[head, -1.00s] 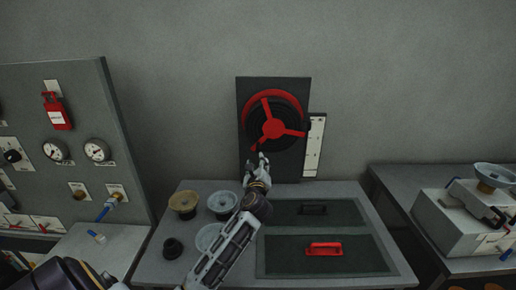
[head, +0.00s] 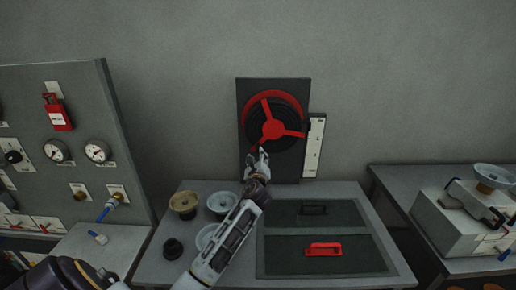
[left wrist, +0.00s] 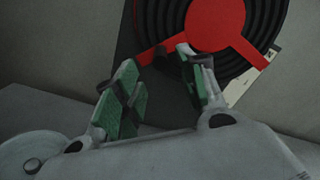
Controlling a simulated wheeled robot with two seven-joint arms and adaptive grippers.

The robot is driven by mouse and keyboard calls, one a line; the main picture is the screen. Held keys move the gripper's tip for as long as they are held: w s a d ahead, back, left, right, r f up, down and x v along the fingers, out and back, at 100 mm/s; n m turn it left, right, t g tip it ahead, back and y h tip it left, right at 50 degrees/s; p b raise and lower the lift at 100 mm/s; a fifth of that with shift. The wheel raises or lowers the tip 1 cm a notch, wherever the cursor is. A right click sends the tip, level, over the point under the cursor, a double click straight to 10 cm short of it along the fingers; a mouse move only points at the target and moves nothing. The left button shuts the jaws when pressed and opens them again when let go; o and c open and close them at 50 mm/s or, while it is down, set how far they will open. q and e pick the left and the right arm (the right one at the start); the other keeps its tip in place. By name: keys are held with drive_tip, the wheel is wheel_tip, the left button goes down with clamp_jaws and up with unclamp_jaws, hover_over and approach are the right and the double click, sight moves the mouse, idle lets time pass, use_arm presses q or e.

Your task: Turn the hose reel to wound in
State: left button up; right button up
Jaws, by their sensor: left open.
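The hose reel (head: 273,128) is a black coiled disc with a red three-spoked hub and a red arc along its upper rim. It is mounted on a dark upright panel (head: 245,92) against the wall. A white scale strip (head: 316,146) with marks stands at its right. My left gripper (head: 257,155) is open at the reel's lower left, close to the end of the lower-left spoke. In the left wrist view its green-padded fingers (left wrist: 165,85) are spread below the red hub (left wrist: 214,24), near that spoke. I cannot tell whether they touch it. My right gripper is not seen.
Below the reel is a grey bench (head: 160,262) with several bowls at its left and two dark panels bearing a black handle (head: 313,208) and a red handle (head: 323,249). A gauge panel (head: 85,125) stands left. A second table (head: 385,180) holds a scale-like device at right.

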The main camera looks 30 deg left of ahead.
use_arm(q)
drive_tip(key=shift+p+x, duration=0.4)
drive_tip(key=shift+x, duration=4)
drive_tip(key=shift+a, duration=0.1)
clamp_jaws()
